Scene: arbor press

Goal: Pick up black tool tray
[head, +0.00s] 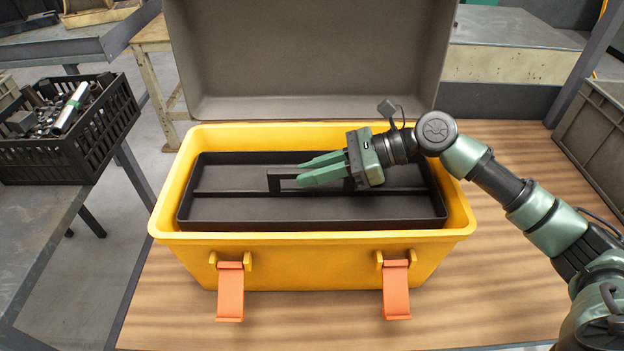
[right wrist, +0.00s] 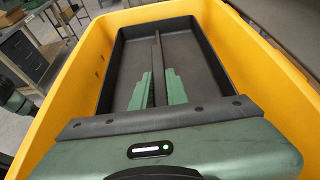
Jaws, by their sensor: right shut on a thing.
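The black tool tray (head: 300,212) lies inside the yellow toolbox (head: 310,247), below its rim. A raised handle stands on the tray's central divider. My right gripper (head: 302,170) reaches in from the right, over the tray, with its green fingers on either side of the handle. It is shut on the handle. In the right wrist view the tray (right wrist: 205,65) shows its dark floor and divider between the green fingers (right wrist: 160,88). The fingers hide part of the handle. My left gripper is not in view.
The toolbox's grey lid (head: 310,60) stands open behind it. Two orange latches (head: 230,292) hang down at the front. A black crate of parts (head: 70,135) stands on a bench at the left. A grey bin (head: 595,130) is at the right. The wooden tabletop (head: 490,290) is clear at front right.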

